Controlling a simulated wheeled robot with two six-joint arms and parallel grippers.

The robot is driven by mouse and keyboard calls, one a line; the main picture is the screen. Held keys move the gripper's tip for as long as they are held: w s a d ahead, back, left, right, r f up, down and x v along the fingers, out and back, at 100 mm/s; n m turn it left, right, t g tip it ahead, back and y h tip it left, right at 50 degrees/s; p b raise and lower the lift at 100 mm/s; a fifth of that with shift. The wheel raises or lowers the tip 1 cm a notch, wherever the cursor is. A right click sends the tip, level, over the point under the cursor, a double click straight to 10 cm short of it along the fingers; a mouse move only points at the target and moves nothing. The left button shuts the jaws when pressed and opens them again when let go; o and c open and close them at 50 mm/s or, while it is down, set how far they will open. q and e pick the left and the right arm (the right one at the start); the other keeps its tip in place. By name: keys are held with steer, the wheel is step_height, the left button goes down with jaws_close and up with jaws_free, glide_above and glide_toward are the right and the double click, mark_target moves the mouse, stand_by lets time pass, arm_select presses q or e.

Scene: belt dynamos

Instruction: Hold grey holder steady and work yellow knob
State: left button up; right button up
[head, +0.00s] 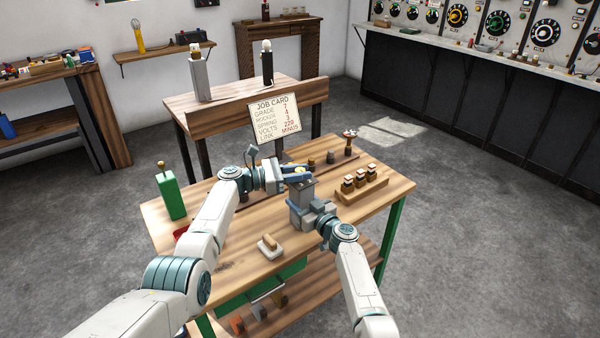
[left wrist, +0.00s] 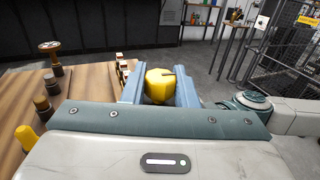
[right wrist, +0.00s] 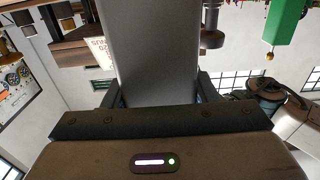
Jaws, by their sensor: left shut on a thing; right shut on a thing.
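The grey holder (head: 301,190) stands upright near the middle of the wooden workbench. My right gripper (head: 308,208) is shut on the holder's body; in the right wrist view the grey holder (right wrist: 158,50) fills the space between the fingers. The yellow knob (left wrist: 159,85) shows in the left wrist view between the two blue fingers of my left gripper (left wrist: 160,92), with a dark slot or mark on its top. My left gripper is shut on it, above the holder. In the head view the fingers mostly hide the knob.
A job card (head: 274,117) stands behind the arms. A green block (head: 170,195) stands at the left. A small white tray (head: 270,247) with a wooden piece lies in front. The bench's front right is clear.

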arm_select(q)
steer(key=shift+a+f, duration=0.1)
steer(key=shift+f, duration=0.05)
steer(key=o, duration=1)
steer(key=v, duration=1.2)
